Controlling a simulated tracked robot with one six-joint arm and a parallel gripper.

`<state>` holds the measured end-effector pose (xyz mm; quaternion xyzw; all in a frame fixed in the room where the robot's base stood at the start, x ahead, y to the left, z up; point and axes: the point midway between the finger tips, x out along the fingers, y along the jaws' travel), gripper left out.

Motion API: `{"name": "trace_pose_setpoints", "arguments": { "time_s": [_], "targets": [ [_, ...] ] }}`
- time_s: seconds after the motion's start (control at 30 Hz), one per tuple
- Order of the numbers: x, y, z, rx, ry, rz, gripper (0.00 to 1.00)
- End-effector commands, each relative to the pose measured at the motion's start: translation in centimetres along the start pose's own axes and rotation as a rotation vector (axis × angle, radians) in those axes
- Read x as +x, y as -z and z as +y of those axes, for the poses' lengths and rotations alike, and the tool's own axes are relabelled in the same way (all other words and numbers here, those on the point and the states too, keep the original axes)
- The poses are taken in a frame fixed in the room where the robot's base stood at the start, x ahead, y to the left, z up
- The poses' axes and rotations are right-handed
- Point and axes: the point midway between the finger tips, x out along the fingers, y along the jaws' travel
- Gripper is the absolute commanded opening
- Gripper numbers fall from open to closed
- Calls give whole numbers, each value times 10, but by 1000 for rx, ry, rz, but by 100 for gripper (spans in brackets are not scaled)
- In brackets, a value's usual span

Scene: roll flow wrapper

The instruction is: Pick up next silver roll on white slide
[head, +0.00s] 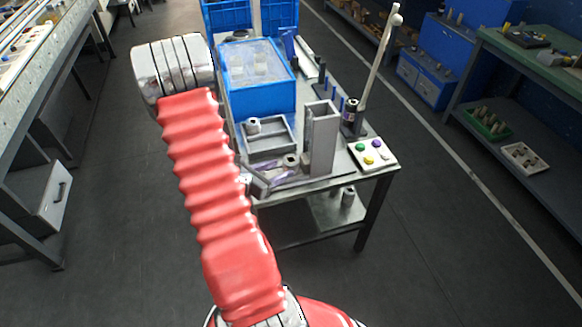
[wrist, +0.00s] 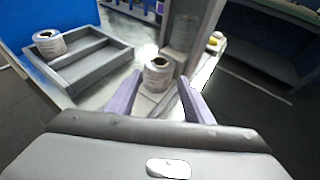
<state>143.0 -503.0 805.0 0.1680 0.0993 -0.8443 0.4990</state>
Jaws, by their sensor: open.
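A silver-grey roll (wrist: 157,74) with a dark core stands upright on a pale, narrow surface (wrist: 150,104), which may be the white slide, beside a tall grey column. The roll also shows in the head view (head: 291,160). My gripper (wrist: 158,98) is open, with one purple finger to each side in front of the roll; I cannot tell whether either touches it. In the head view my gripper (head: 281,171) is low at the table's near edge, partly hidden by my red arm. A second roll (wrist: 48,43) sits in a grey divided tray (wrist: 95,69).
The tall grey column (head: 320,138) stands just behind and right of the roll. A blue bin (head: 262,98) with pale rolls stands behind the tray. A button box (head: 372,154) and a post (head: 378,55) are at the right. The floor right of the table is clear.

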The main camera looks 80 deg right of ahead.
Motion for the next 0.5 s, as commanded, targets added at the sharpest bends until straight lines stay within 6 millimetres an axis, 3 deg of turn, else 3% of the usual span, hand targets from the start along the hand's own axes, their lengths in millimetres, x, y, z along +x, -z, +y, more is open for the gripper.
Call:
{"name": "trace_pose_setpoints", "arguments": {
  "time_s": [0.3, 0.5],
  "targets": [
    [2, 0, 0, 0, 1, 0, 47],
    [20, -1, 0, 0, 4, 0, 47]
  ]
}}
